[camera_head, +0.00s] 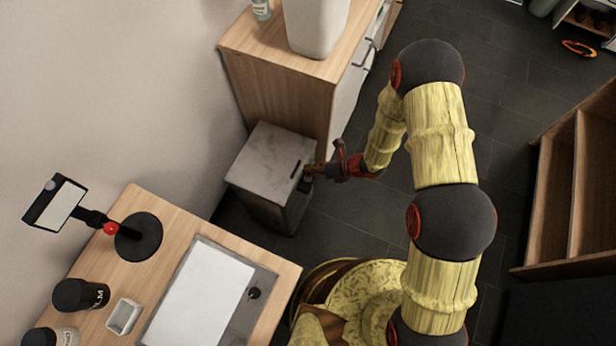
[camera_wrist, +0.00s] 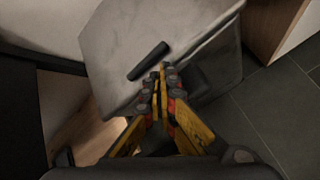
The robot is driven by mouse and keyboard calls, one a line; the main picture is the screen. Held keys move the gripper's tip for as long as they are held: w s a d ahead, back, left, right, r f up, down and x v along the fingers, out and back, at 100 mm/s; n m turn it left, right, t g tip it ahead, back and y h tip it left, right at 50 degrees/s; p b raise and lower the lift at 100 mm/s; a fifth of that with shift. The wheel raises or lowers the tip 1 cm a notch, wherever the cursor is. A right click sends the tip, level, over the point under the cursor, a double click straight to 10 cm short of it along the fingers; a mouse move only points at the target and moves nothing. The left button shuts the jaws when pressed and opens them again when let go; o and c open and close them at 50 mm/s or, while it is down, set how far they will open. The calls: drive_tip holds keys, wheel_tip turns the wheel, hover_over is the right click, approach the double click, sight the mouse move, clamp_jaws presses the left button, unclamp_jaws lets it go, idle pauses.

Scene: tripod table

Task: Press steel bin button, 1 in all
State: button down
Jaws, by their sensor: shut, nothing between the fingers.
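The steel bin (camera_head: 268,165) is a grey box with a flat top, standing on the floor between the wooden cabinet and the desk. A dark bar-shaped button (camera_head: 296,169) lies on its top near the right edge. My gripper (camera_head: 309,171) is shut and empty, with its fingertips at the bin's right edge, close to the bar. In the wrist view the bin (camera_wrist: 120,50) fills the upper middle and the dark bar (camera_wrist: 148,61) lies just up and left of the shut fingertips (camera_wrist: 160,68). I cannot tell whether the fingertips touch the bin.
A wooden cabinet (camera_head: 275,100) with a white container (camera_head: 317,25) on it stands behind the bin. A wooden desk (camera_head: 190,225) with a black stand and jars is at the lower left. A wooden shelf (camera_head: 575,190) is at the right. Dark tiled floor (camera_head: 500,80) is clear between.

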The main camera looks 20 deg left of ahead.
drive_tip(key=shift+f, duration=0.1)
idle(0.4)
drive_tip(key=shift+f+b, duration=0.3)
drive_tip(key=shift+f, duration=0.3)
idle(0.5)
drive_tip(key=shift+s+d+f+b, duration=0.2)
drive_tip(key=shift+s+f+b, duration=0.1)
drive_tip(key=shift+f+b, duration=0.4)
idle(0.4)
drive_tip(key=shift+a, duration=0.1)
drive_tip(key=shift+a+r+p, duration=0.15)
drive_tip(key=shift+r+p, duration=0.35)
drive_tip(key=shift+r, duration=0.2)
drive_tip(key=shift+a+r+p, duration=0.1)
drive_tip(key=shift+r+p, duration=0.35)
drive_tip(key=shift+r, duration=0.25)
drive_tip(key=shift+w+r, duration=0.15)
drive_tip(key=shift+a, duration=0.1)
